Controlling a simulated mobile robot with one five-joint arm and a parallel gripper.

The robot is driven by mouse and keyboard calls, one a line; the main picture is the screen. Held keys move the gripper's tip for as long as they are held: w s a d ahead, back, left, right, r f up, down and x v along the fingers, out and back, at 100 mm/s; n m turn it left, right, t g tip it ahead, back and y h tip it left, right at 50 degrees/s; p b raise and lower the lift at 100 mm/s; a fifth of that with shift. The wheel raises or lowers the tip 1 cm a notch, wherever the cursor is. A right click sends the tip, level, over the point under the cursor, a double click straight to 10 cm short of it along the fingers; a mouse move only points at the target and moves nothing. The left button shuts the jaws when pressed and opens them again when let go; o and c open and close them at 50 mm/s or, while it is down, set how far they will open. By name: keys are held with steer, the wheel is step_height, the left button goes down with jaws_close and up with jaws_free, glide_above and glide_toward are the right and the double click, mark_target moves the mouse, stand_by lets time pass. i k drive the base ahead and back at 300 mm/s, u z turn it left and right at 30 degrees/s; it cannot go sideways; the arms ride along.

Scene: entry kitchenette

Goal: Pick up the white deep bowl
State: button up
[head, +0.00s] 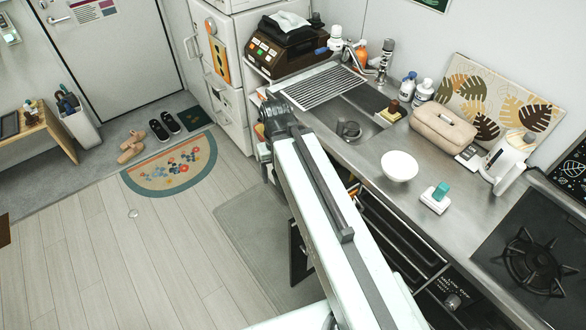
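The white deep bowl (399,167) stands upright on the steel counter, just right of the sink, and looks empty. My arm reaches from the bottom of the head view up and to the left. My gripper (272,112) is at its far end, near the counter's front edge by the drying rack, well to the left of the bowl and apart from it. The fingers are small and dark there, and I cannot see whether they are open or shut.
Right of the bowl are a white block with a teal top (436,197) and a white pitcher (508,160). A beige case (443,128) lies behind it. The sink (345,112) is to its left. A gas stove (535,258) is at the right.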

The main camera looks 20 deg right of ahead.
mark_target(399, 166)
steer(key=u, duration=0.8)
steer(key=k, duration=1.1)
steer(key=u, duration=0.4)
